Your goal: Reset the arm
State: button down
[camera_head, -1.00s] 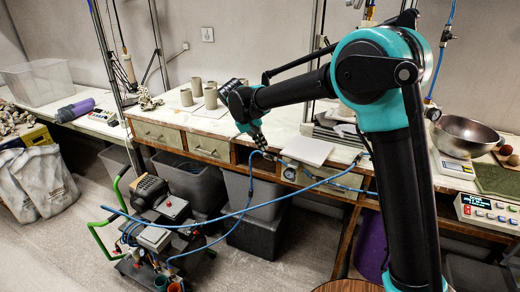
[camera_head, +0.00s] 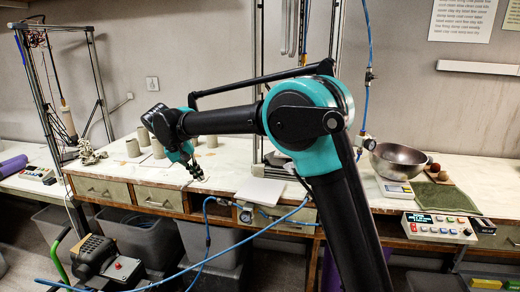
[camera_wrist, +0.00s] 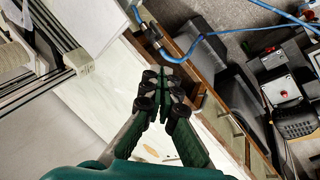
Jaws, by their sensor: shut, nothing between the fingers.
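My gripper (camera_head: 194,171) is at the end of my black and teal arm, over the front part of the long workbench (camera_head: 225,175). In the wrist view my gripper (camera_wrist: 163,82) has its green fingers together at the tips, with nothing between them. Behind it in the head view stand several grey-beige clay cylinders (camera_head: 133,148). A white square slab (camera_head: 260,191) lies to its right on the bench, apart from it.
A metal bowl (camera_head: 397,160) on a scale, a green mat (camera_head: 445,198) and a control box (camera_head: 438,228) are at the right. Blue hoses (camera_head: 205,262) hang before the bench. A machine (camera_head: 97,262) stands on the floor at the lower left.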

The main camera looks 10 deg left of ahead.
jog(key=d+f+m+g+y, duration=0.1)
jog(key=d+f, duration=0.3)
jog(key=d, duration=1.1)
jog(key=d+f+m+y, duration=0.1)
jog(key=d+f, duration=0.2)
jog(key=d, duration=1.3)
jog(key=s+d+f+m, duration=0.1)
jog(key=s+d+f, duration=0.5)
jog(key=s+d, duration=0.3)
jog(key=s+d+f+m+t+y, duration=0.1)
jog(key=s+d+f+m, duration=0.1)
jog(key=s+d+f, duration=0.4)
jog(key=s+d, duration=0.3)
jog(key=shift+s+d+f, duration=0.15)
jog(key=shift+s+f, duration=0.05)
jog(key=shift+s, duration=0.15)
